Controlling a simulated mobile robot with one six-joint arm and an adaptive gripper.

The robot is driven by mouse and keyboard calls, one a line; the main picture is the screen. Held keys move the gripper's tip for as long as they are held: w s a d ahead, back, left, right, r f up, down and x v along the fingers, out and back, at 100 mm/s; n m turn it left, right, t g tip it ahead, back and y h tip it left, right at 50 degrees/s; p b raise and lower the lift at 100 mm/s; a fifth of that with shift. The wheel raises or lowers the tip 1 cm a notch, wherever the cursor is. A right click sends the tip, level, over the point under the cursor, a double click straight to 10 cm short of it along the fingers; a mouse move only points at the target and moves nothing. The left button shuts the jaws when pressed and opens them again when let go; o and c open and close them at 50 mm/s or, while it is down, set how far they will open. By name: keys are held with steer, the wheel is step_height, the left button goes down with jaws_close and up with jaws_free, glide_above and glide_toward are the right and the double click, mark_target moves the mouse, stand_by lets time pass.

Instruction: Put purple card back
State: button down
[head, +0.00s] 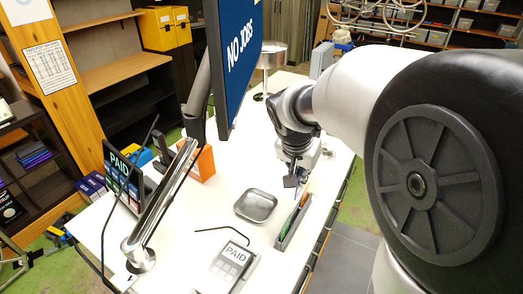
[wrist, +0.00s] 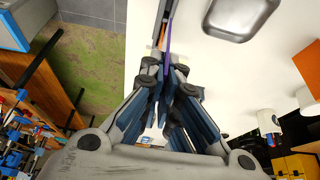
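The purple card (wrist: 169,45) shows nearly edge-on in the wrist view, as a thin purple strip running up from between my fingertips. My gripper (wrist: 167,80) has its fingers drawn close together at the tips, on either side of the card's lower end, and appears shut on it. In the head view my gripper (head: 291,181) is over the far end of a narrow card rack (head: 284,239). The rack holds green and orange cards. The rack (wrist: 158,36) also shows just beyond my fingertips in the wrist view. Whether the card touches the rack is unclear.
A metal tray (head: 256,206) lies left of the rack on the white table (head: 205,226). A large monitor (head: 236,65) on a pole and an orange box (head: 203,164) stand to the left. The table's right edge is close to the rack.

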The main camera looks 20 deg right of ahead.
step_height(320, 180, down, 13)
steer(key=shift+w+r+b, duration=0.15)
steer(key=shift+r+b, duration=0.05)
steer(key=shift+b, duration=0.9)
steer(key=shift+f, duration=0.15)
steer(key=c, duration=1.8)
jaws_free()
